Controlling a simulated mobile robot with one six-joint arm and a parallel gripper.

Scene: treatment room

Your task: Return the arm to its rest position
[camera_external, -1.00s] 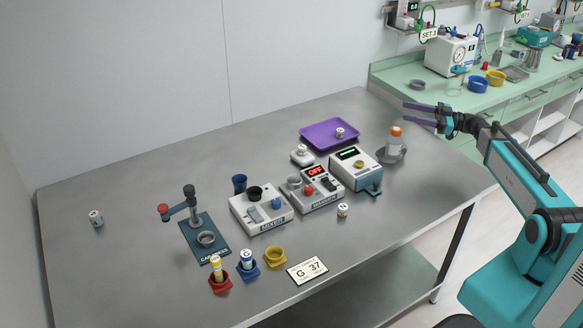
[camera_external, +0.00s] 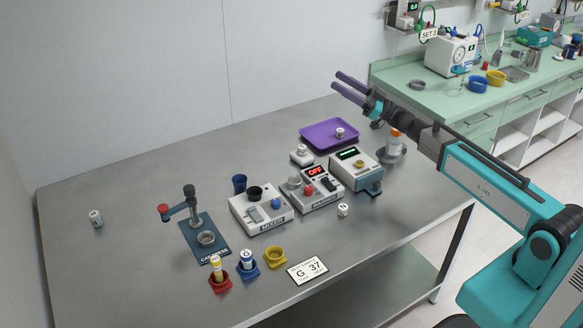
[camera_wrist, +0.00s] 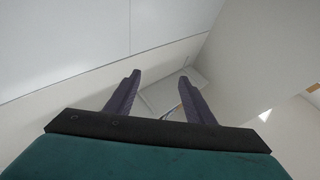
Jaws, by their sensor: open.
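My gripper (camera_external: 342,81) is open and empty in the external view. It is raised above the far right part of the grey table, over the area behind the purple tray, with its purple fingers pointing up and to the left. My arm stretches up and left from the right edge of the picture. In the wrist view my gripper (camera_wrist: 158,92) shows two separate fingers with nothing between them, facing pale walls.
The purple tray (camera_external: 318,134), an orange-capped bottle (camera_external: 394,138), and the mixer (camera_external: 262,214) with other devices stand on the grey table (camera_external: 130,170). A green counter (camera_external: 410,83) with equipment lies behind. The table's left part is mostly clear.

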